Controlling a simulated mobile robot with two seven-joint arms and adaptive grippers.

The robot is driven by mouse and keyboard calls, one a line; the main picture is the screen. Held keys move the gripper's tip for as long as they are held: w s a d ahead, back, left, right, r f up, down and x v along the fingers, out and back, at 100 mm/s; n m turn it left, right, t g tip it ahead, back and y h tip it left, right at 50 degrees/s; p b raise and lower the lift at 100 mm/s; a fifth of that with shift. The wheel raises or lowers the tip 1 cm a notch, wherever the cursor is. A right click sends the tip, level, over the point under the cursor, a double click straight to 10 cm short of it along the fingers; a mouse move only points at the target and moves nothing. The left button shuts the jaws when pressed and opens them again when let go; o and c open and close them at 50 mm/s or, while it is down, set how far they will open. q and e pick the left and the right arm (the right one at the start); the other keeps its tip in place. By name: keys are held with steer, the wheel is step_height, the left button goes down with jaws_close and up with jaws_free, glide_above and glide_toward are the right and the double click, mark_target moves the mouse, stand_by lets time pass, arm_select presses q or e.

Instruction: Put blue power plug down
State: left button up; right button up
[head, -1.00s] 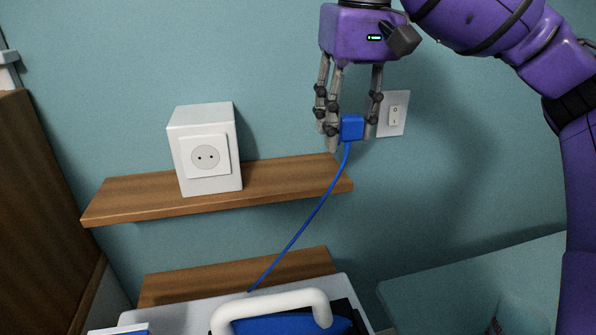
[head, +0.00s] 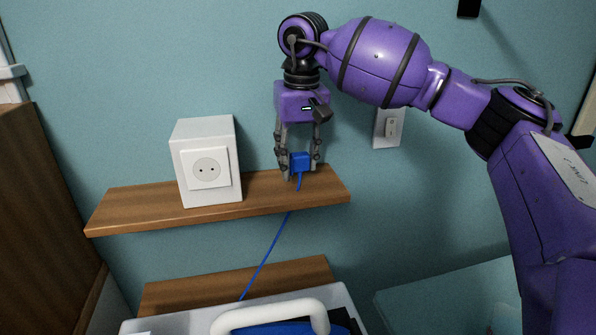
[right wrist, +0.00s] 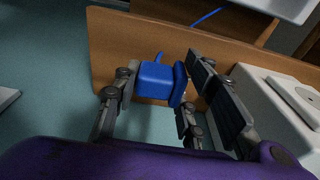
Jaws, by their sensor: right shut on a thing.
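The blue power plug (head: 300,161) is held between the fingers of my right gripper (head: 298,165), just over the right part of the upper wooden shelf (head: 262,189). I cannot tell whether the plug touches the shelf. The right wrist view shows the blue plug (right wrist: 160,82) between the fingers, with the shelf (right wrist: 215,50) beyond. A blue cable (head: 265,258) hangs from the plug past the shelf's front edge to the white container below. My left gripper is not in view.
A white box with a socket (head: 207,166) stands on the shelf, left of my right gripper. A wall switch (head: 389,127) is to the right. A lower wooden shelf (head: 170,296) and a white container with a thick handle (head: 270,314) are below.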

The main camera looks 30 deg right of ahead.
mark_target(298, 171)
steer(key=shift+w+f, duration=0.1)
steer(key=shift+f, duration=1.55)
steer(key=shift+f, duration=0.6)
steer(key=o, duration=1.2)
steer(key=shift+c, duration=0.2)
step_height(298, 171, up, 13)
steer(key=s, duration=0.1)
steer(key=shift+s, duration=0.2)
steer(key=shift+a, duration=0.1)
